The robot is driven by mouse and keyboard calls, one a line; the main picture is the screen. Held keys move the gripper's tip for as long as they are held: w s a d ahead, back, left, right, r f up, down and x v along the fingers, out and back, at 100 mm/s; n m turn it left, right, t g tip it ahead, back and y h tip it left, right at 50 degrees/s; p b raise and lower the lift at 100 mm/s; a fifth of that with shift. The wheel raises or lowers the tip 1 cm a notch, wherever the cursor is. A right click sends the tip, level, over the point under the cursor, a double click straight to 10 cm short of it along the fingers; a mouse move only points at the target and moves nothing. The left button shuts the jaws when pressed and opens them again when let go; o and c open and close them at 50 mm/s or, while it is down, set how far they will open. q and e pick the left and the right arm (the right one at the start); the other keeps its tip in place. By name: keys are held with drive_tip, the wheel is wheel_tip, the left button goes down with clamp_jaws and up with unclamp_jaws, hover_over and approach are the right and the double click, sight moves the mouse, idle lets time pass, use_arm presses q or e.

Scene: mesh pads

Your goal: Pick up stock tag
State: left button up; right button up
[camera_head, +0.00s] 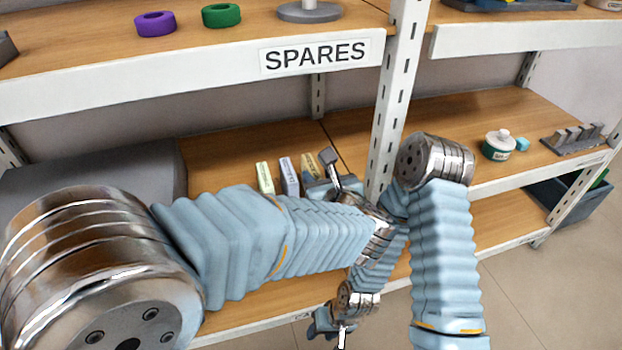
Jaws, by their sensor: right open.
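No stock tag can be made out for certain. Three small upright pieces with printed labels stand on the middle shelf: a pale green one (265,178), a lavender one (289,176) and a yellow one (308,164). My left gripper (328,166) is just right of the yellow piece, partly hidden by my own arm; its jaw state is unclear. My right gripper (334,334) is low, in front of the lower shelf edge, and open. A thin white piece (342,337) shows at it, cut by the picture's bottom; I cannot tell what it is.
The upper shelf has a SPARES label (315,55), a purple ring (155,24) and a green ring (221,15). A white post (397,95) stands close to both arms. A jar (498,145) and grey rack (574,138) are right; a bin (570,200) is below.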

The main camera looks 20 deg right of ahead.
sight(315, 173)
use_arm(q)
drive_tip(key=p+x, duration=0.1)
drive_tip(key=x, duration=0.4)
drive_tip(key=shift+w+a+f, duration=0.1)
drive_tip(key=shift+w+f, duration=0.1)
drive_tip(key=shift+w, duration=0.15)
clamp_jaws()
drive_tip(key=shift+r, duration=0.1)
